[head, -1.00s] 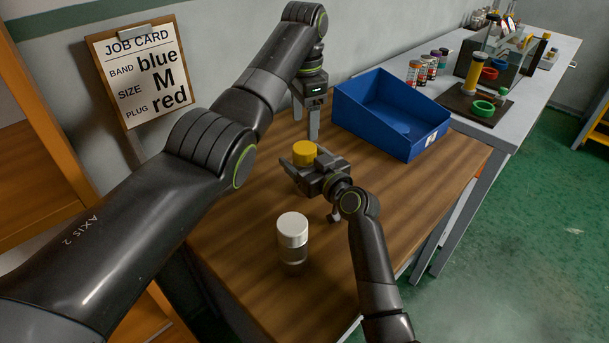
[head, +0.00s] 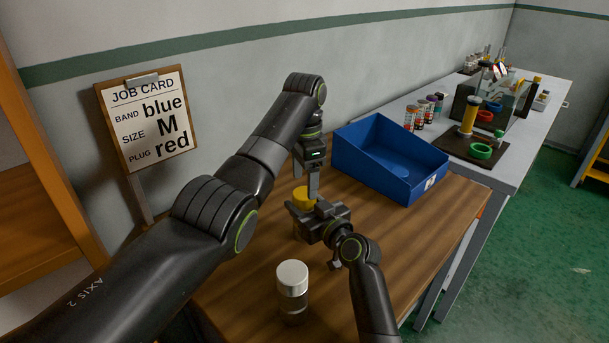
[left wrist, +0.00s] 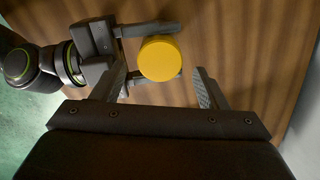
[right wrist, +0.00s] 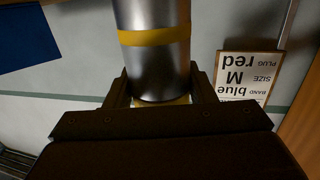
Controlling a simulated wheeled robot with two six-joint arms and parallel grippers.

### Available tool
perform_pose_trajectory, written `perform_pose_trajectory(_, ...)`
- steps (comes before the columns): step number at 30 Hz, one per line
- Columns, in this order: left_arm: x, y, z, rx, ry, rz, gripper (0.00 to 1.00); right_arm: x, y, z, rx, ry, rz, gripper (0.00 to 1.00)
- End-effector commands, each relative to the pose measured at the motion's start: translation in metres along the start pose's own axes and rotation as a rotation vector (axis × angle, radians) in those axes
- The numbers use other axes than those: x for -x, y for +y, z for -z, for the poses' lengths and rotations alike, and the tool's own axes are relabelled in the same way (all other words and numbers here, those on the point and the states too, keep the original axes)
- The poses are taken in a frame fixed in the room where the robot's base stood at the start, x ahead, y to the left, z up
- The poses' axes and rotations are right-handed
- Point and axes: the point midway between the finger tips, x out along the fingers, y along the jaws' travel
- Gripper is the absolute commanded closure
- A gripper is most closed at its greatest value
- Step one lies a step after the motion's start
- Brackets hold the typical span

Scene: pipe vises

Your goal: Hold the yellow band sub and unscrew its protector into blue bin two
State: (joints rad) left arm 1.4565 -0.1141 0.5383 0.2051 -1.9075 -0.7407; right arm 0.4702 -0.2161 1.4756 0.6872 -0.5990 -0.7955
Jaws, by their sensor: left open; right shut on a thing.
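My right gripper (head: 304,209) is shut on the yellow band sub, a steel cylinder with a yellow band (right wrist: 154,37) in the right wrist view. The yellow protector (head: 301,193) is a round cap on top of the sub, standing above my right fingers. It also shows in the left wrist view (left wrist: 159,59). My left gripper (left wrist: 161,78) is open and points down over the cap, with a finger on either side in that view.
A silver-capped cylinder (head: 293,282) stands on the wooden table near my right forearm. A job card (head: 145,118) stands at the left. A grey bench (head: 520,135) at the back right holds coloured rings and several small bottles.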

Motion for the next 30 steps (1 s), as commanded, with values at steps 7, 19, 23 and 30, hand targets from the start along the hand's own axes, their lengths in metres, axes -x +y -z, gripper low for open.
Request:
perform_pose_trajectory(7,-0.036,0.000,0.000,0.000,0.000,-0.001,0.33,0.000,0.000,-0.001,-0.001,-0.001,0.000,1.00)
perform_pose_trajectory(19,-0.047,0.000,0.000,0.000,0.000,0.001,0.33,0.000,0.000,-0.001,-0.001,-0.001,0.000,1.00)
perform_pose_trajectory(23,-0.047,0.000,0.000,0.000,0.000,0.001,0.44,0.000,0.000,-0.001,-0.001,-0.001,0.000,1.00)
perform_pose_trajectory(30,-0.047,0.000,0.000,0.000,0.000,0.001,0.76,0.000,0.000,-0.001,-0.001,-0.001,0.000,1.00)
